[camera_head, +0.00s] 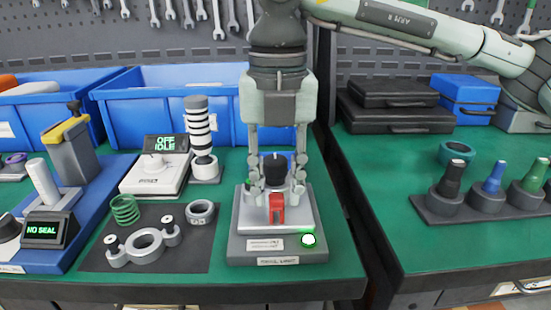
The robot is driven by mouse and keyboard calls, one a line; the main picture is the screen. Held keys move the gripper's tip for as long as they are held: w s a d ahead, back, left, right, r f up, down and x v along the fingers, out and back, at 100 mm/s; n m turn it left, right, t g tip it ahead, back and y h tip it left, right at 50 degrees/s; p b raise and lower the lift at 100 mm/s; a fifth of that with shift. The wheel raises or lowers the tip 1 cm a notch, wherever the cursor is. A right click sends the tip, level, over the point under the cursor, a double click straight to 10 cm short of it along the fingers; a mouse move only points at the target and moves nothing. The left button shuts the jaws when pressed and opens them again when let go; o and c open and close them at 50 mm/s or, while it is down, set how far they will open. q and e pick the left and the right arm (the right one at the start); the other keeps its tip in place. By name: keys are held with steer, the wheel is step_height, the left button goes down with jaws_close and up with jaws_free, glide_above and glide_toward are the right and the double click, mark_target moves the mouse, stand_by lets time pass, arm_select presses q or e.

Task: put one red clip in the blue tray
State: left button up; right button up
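A red clip (277,208) stands at the front of a grey test device (277,244) near the middle of the bench, just in front of a black-topped part (276,167). My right gripper (277,188) points straight down over this device. Its two fingers are spread, one on each side of the black-topped part and above and behind the red clip; I see no contact with the clip. A large blue bin (180,81) stands behind, and another blue bin (22,126) is at the far left; I cannot tell which is the blue tray. My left gripper is out of view.
A striped post (197,118) and a white device reading OFF IDLE (154,180) stand left of my gripper. A dark mat (190,252) holds rings and a green spring (125,210). A rack (480,218) of coloured-topped parts stands right, across a gap between benches.

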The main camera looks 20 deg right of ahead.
mark_target(277, 196)
steer(key=shift+f, duration=1.65)
jaws_close()
steer(key=shift+c, duration=1.4)
jaws_free()
jaws_close()
steer(key=shift+w+r, duration=0.1)
steer(key=shift+r, duration=0.15)
